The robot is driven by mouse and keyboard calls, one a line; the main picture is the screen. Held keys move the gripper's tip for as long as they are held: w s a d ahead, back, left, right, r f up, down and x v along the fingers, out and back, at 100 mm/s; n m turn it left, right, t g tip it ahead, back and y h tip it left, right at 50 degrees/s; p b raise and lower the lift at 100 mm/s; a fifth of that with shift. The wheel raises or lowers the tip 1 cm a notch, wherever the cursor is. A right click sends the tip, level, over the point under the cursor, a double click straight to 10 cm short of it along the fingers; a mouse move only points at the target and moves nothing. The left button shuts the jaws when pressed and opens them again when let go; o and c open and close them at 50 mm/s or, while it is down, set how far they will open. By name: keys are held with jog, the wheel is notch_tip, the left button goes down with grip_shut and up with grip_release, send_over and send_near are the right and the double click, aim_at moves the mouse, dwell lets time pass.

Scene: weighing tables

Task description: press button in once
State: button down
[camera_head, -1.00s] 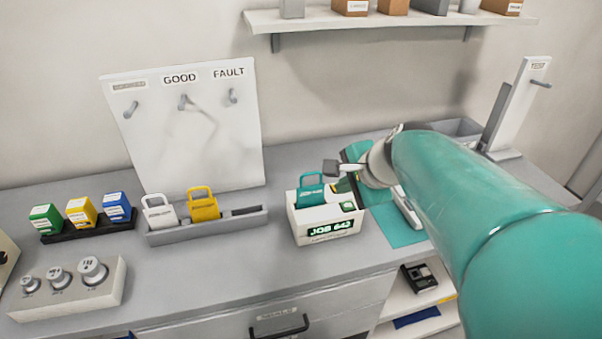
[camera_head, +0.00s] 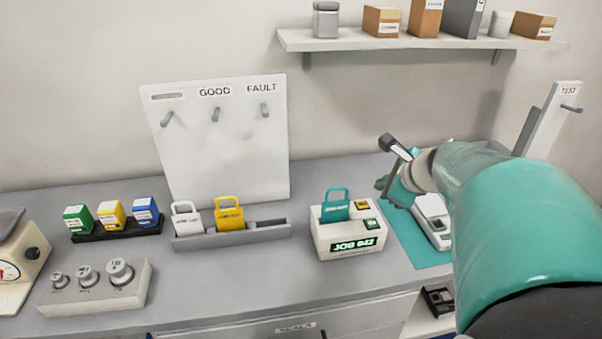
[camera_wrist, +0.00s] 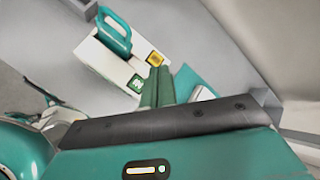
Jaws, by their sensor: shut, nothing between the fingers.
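A white box (camera_head: 330,240) with a green display reading JOB 642 stands on the bench, a teal handled tag (camera_head: 334,208) upright in its top. A yellow button (camera_head: 361,205) and a green button (camera_head: 371,223) sit on its top right; their labels are too small to read. In the wrist view the yellow button (camera_wrist: 155,58) lies just beyond my fingertips and the green button (camera_wrist: 136,84) to their left. My gripper (camera_head: 382,186) is shut and empty, to the right of the box and apart from it; it also shows in the wrist view (camera_wrist: 157,70).
A teal mat (camera_head: 405,235) with a white device (camera_head: 433,217) lies right of the box. A grey rack (camera_head: 235,238) with white and yellow tags stands to the left. A board (camera_head: 220,150) with hooks stands behind. The bench front is clear.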

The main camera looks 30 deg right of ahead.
aim_at(375, 225)
jog(key=shift+w+f, duration=0.1)
jog(key=shift+f, duration=0.05)
jog(key=shift+f, duration=4.3)
jog(key=shift+f, duration=0.1)
jog(key=shift+f, duration=0.3)
jog(key=shift+f, duration=0.35)
jog(key=shift+r, duration=0.8)
jog(key=shift+r, duration=2.5)
